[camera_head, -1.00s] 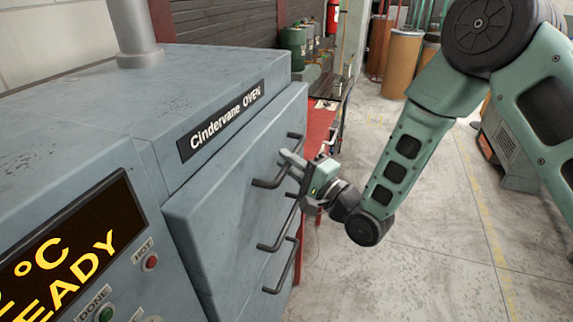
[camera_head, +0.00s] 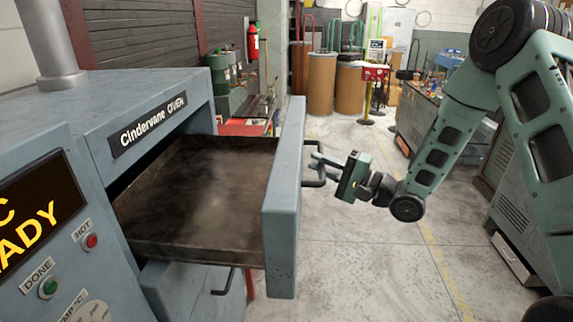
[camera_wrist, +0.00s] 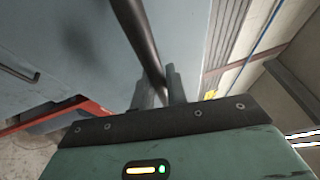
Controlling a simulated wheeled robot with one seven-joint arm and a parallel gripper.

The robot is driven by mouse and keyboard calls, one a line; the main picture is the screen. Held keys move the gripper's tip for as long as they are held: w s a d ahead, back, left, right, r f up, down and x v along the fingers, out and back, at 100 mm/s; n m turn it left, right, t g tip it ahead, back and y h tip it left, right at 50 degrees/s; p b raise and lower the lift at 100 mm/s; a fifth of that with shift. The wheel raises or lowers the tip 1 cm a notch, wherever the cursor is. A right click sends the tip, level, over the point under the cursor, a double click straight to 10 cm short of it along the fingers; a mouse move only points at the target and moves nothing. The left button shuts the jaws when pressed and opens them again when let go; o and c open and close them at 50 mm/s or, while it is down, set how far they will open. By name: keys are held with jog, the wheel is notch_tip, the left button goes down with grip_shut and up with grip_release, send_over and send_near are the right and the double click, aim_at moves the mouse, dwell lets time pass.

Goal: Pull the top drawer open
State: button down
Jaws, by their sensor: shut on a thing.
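The top drawer (camera_head: 283,200) of the blue-grey Cindervane oven (camera_head: 100,100) stands far out of the oven body in the head view. Its dark tray (camera_head: 195,190) shows and looks empty. My gripper (camera_head: 318,164) is at the drawer's outer face, shut on the dark bar handle (camera_head: 315,181). In the wrist view the handle bar (camera_wrist: 140,40) runs down between my two fingers (camera_wrist: 162,88), with the pale drawer face behind it.
A lower handle (camera_head: 222,284) shows beneath the open drawer. The oven's display and buttons are at the left. Concrete floor (camera_head: 350,270) is clear in front of the drawer. A grey cabinet (camera_head: 510,195) stands at the right, and brown drums (camera_head: 322,85) stand at the back.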

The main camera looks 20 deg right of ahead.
jog(key=s+d, duration=0.2)
jog(key=d, duration=0.4)
jog(key=shift+s, duration=0.1)
jog(key=c, duration=1.4)
grip_release()
jog(key=shift+d, duration=0.1)
jog(key=b+v, duration=0.5)
jog(key=v, duration=1.2)
jog(key=shift+s+d+f, duration=0.1)
